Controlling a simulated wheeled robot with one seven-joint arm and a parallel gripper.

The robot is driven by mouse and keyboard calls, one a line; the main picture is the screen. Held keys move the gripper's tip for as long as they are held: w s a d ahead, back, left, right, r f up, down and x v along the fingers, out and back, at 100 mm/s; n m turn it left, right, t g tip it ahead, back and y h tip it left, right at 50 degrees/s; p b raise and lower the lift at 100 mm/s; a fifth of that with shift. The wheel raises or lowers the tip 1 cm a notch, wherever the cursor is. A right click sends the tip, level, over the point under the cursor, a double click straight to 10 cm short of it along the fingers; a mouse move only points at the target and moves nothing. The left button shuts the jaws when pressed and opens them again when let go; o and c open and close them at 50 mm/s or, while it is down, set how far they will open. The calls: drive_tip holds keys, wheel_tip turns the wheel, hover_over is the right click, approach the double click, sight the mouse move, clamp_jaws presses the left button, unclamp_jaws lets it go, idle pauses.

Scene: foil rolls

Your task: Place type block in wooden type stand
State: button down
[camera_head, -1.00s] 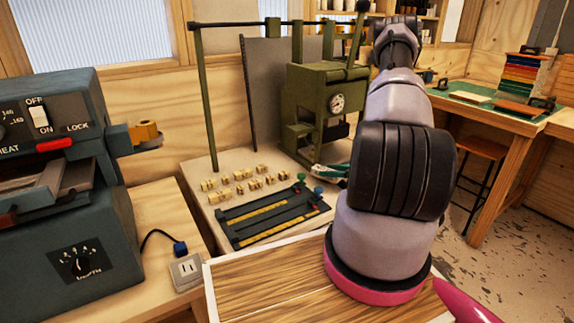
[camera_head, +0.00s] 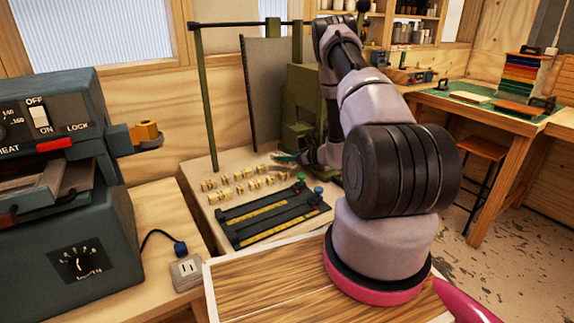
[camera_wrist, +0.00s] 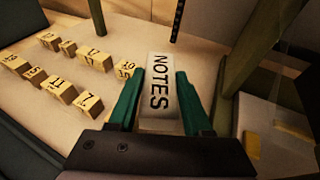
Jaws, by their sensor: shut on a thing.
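In the wrist view, my gripper (camera_wrist: 157,88) has its green fingers on either side of a pale flat block marked "NOTES" (camera_wrist: 158,97) and is shut on it. The held block is above or over the pale tabletop; the gap below it cannot be judged. In the head view, my gripper (camera_head: 288,158) is small, behind the rows of yellow lettered blocks (camera_head: 226,194), and the held block cannot be made out there. The lettered blocks (camera_wrist: 60,89) are left of my gripper in the wrist view. I cannot identify a wooden type stand.
Dark trays with yellow strips (camera_head: 268,216) lie at the table's front. A green press (camera_head: 302,100) stands behind my arm, with an upright grey panel (camera_head: 268,92) and a green post (camera_head: 206,100) nearby. A blue-grey machine (camera_head: 70,220) is at left.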

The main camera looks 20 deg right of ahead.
sight(287, 164)
drive_tip(key=shift+f, duration=1.7)
drive_tip(key=shift+f, duration=0.2)
drive_tip(key=c, duration=0.6)
unclamp_jaws()
